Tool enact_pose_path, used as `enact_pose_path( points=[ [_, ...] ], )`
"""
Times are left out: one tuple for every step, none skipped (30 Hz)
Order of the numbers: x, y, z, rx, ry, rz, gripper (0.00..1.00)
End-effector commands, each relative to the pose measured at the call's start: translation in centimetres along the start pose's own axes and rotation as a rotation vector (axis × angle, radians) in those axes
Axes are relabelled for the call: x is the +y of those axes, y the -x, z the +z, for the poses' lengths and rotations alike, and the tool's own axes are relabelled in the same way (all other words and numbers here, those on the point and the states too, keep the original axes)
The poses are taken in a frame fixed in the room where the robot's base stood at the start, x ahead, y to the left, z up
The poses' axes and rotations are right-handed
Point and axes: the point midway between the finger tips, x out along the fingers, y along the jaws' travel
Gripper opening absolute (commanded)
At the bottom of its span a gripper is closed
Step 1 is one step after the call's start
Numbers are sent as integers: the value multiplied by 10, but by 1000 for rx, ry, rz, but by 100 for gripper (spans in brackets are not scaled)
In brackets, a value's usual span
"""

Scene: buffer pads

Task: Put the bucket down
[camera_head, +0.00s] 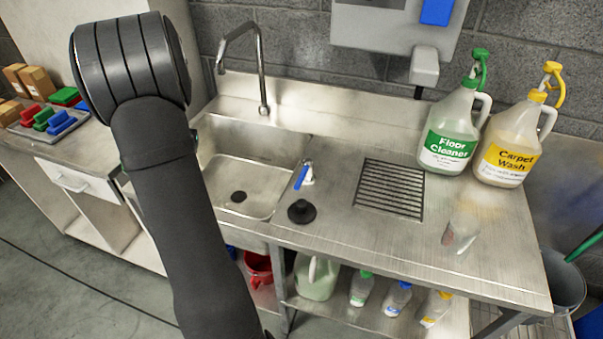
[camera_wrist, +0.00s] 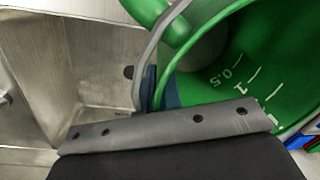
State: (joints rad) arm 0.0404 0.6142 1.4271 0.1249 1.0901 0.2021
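A green bucket (camera_wrist: 245,65) with white scale marks inside fills the right of the wrist view. Its wall runs between blue finger parts of my gripper (camera_wrist: 160,88), which look closed on it near the rim. A green handle or spout part (camera_wrist: 145,10) shows at the top. In the head view my arm covers the gripper and nearly all of the bucket. The bucket's underside is hidden, so I cannot tell whether it touches anything.
The steel sink (camera_head: 265,170) lies right of my arm, also at left in the wrist view (camera_wrist: 95,60). At left, a counter holds a tray (camera_head: 62,127) of coloured items. Floor cleaner (camera_head: 447,140) and carpet wash (camera_head: 512,145) jugs and a clear cup (camera_head: 460,235) stand on the worktop.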

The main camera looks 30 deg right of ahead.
Motion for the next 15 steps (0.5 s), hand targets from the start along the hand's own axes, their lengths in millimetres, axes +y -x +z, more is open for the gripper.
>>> enact_pose_path(
  points=[
    [0,0,0,1,0,0,0],
    [0,0,0,1,0,0,0],
    [0,0,0,1,0,0,0],
    [0,0,0,1,-1,0,0],
    [1,1,0,1,-2,0,0],
    [3,2,-1,2,-5,0,0],
    [5,3,-1,2,-8,0,0],
    [9,4,-2,3,-12,-1,0],
    [15,6,-3,4,-21,-1,0],
    [21,8,-4,5,-29,-1,0],
    [28,11,-4,6,-37,-1,0],
    [39,15,-5,7,-52,-1,0],
    [49,19,-6,9,-64,-1,0],
    [61,24,-7,11,-79,-1,0],
    [77,30,-7,15,-100,-2,0]
  ],
)
